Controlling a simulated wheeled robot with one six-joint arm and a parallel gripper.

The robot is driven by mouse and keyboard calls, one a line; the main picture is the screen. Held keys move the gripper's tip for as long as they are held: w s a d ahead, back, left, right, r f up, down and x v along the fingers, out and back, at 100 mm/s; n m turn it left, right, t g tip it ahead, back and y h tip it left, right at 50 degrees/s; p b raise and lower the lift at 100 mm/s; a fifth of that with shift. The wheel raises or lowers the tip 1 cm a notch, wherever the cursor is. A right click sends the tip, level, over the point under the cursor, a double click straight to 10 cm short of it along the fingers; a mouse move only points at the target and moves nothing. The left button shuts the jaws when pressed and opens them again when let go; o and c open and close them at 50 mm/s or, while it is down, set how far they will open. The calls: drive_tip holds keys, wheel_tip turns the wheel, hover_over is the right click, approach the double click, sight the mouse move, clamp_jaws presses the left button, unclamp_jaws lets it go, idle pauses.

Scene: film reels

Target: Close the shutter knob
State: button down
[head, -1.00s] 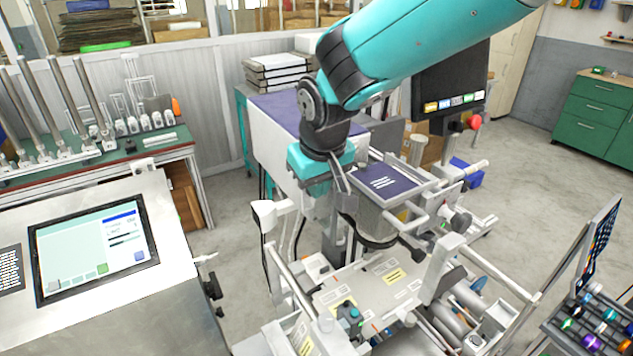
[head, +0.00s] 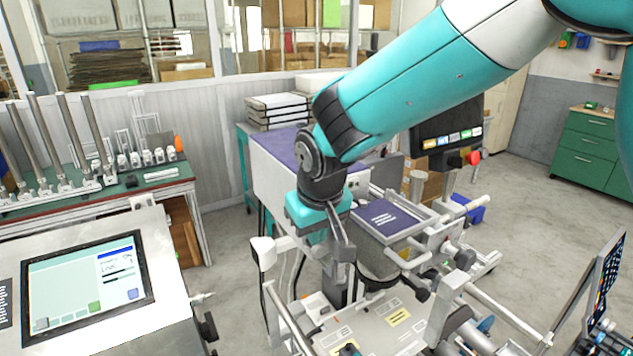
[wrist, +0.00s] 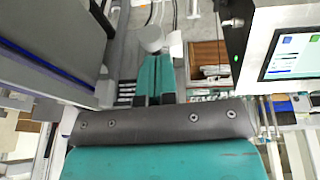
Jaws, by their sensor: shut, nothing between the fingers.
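My gripper (wrist: 156,62) shows in the wrist view with its two teal fingers together and nothing between them. A pale round knob (wrist: 151,39) is just beyond the fingertips. It may be the shutter knob; I cannot tell whether the fingers touch it. In the head view the teal wrist housing (head: 312,216) hangs beside the machine's dark-topped tray (head: 388,219). The fingertips are not clear there. A white rounded cap (head: 263,251) on a post stands left of the wrist; I cannot tell if it is the same knob.
A touchscreen panel (head: 88,283) is at the front left and shows at the right of the wrist view (wrist: 293,45). A green bench (head: 110,190) with metal posts stands behind it. Rails and rollers (head: 505,320) fill the front right. Open floor (head: 520,215) lies right.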

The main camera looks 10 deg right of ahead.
drive_tip(key=a+b+v, duration=0.1)
drive_tip(key=b+v, duration=0.2)
drive_tip(key=v, duration=0.8)
drive_tip(key=s+d+f+n+g+y+b, duration=0.1)
drive_tip(key=s+d+f+b, duration=0.2)
drive_tip(key=s, duration=0.7)
drive_tip(key=s+d+f+n+g+y+b, duration=0.1)
drive_tip(key=s+d+f+g+y+b, duration=0.1)
drive_tip(key=s+d+f, duration=0.3)
drive_tip(key=s+f, duration=0.3)
drive_tip(key=s, duration=0.3)
drive_tip(key=shift+d+n+y+b, duration=0.15)
drive_tip(key=shift+n+y+b, duration=0.15)
drive_tip(key=shift+n+b, duration=0.1)
drive_tip(key=c, duration=1.8)
unclamp_jaws()
drive_tip(key=shift+s, duration=0.15)
drive_tip(key=shift+c, duration=0.2)
